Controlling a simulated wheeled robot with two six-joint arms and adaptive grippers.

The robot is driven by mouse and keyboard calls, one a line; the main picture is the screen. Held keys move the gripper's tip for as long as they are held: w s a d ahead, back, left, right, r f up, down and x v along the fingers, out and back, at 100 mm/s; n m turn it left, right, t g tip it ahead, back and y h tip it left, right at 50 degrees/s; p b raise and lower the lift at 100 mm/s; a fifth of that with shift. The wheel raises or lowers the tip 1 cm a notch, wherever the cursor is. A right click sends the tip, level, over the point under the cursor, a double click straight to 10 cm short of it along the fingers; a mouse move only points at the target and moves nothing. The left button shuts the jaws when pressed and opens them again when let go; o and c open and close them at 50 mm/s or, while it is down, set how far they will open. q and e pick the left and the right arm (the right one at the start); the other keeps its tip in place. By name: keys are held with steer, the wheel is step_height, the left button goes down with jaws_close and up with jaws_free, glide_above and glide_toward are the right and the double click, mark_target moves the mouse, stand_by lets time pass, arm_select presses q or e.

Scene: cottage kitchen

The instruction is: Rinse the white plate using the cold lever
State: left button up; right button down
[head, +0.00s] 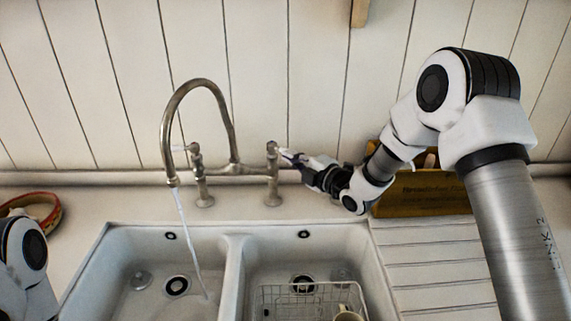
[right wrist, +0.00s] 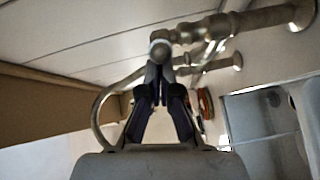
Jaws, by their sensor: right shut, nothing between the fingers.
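The brass bridge tap (head: 233,168) stands behind the double sink. A stream of water (head: 188,240) runs from its spout into the left basin (head: 130,255). The tap has a lever on each side, a left lever (head: 182,148) and a right lever (head: 286,153). My right gripper (head: 292,160) is shut and empty, its tips at the right lever. In the right wrist view, the shut fingertips (right wrist: 161,72) are just below the lever's round end (right wrist: 160,49); I cannot tell if they touch. No white plate shows. My left gripper is out of view.
A wire rack (head: 310,290) with a cup (head: 348,315) in it stands in the right basin. A ribbed drainboard (head: 430,250) and a wooden box (head: 425,195) are at the right. A reddish round item (head: 35,207) lies at the far left.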

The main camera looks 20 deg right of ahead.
steer(key=w+d+n+g+y+b, duration=0.1)
steer(key=d+b, duration=0.1)
steer(key=w+d+n+g+y+b, duration=0.1)
steer(key=y, duration=0.1)
steer(key=shift+w+d+n+b, duration=0.3)
steer(key=shift+w+d+b, duration=0.05)
steer(key=shift+d, duration=0.05)
steer(key=shift+d+r, duration=0.1)
steer(key=shift+r, duration=0.15)
stand_by(0.4)
